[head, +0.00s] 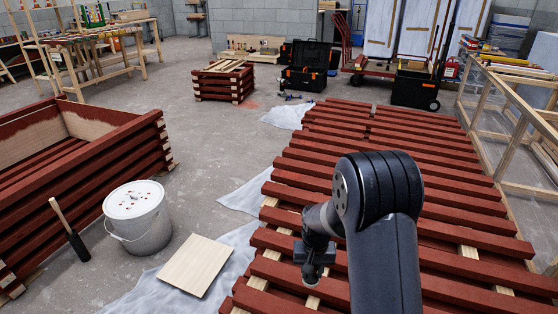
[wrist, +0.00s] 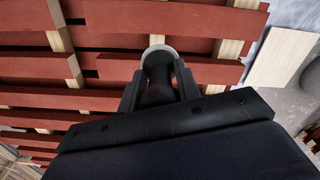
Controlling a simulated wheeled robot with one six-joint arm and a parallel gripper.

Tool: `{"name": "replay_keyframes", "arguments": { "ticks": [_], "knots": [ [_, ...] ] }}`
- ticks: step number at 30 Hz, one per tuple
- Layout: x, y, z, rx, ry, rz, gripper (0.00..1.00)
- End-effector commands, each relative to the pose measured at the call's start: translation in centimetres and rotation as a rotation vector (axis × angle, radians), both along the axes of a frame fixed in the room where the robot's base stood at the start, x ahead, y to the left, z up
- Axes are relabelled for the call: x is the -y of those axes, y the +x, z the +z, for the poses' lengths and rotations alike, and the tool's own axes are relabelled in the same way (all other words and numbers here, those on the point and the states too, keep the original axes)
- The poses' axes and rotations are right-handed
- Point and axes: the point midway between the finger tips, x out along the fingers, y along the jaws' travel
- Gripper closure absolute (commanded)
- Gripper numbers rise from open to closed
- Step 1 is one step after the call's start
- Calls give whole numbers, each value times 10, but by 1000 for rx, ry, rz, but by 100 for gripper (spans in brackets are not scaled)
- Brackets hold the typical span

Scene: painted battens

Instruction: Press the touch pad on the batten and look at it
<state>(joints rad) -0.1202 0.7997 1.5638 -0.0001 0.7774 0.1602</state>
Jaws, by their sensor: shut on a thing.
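My gripper (head: 313,268) hangs low over the red battens (head: 395,188) on the near left part of the rack, pointing down. In the wrist view my gripper (wrist: 159,90) is shut on the touch pad (wrist: 157,48), a dark rounded grip with a pale round disc at its far end. The disc shows over a red batten (wrist: 115,67) beside a gap. I cannot tell whether the disc touches the batten. The pad's face is turned away from me and hidden. In the head view the pad is too small and dark to make out clearly.
A white lidded bucket (head: 138,213), a brush (head: 70,232) and a pale board (head: 196,265) lie left of the rack. A red-slatted crate (head: 120,142) stands farther left. Pale sheeting (head: 238,262) lies along the rack's left edge. Open floor (head: 215,150) runs between.

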Motion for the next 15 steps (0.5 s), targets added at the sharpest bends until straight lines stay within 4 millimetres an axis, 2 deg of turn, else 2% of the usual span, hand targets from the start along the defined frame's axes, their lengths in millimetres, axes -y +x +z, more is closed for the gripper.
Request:
{"name": "replay_keyframes", "arguments": {
  "ticks": [3,12,15],
  "knots": [
    [18,0,34,6,1,8,85],
    [57,-15,111,4,0,38,85],
    [55,-15,123,-3,0,41,85]
  ]
}}
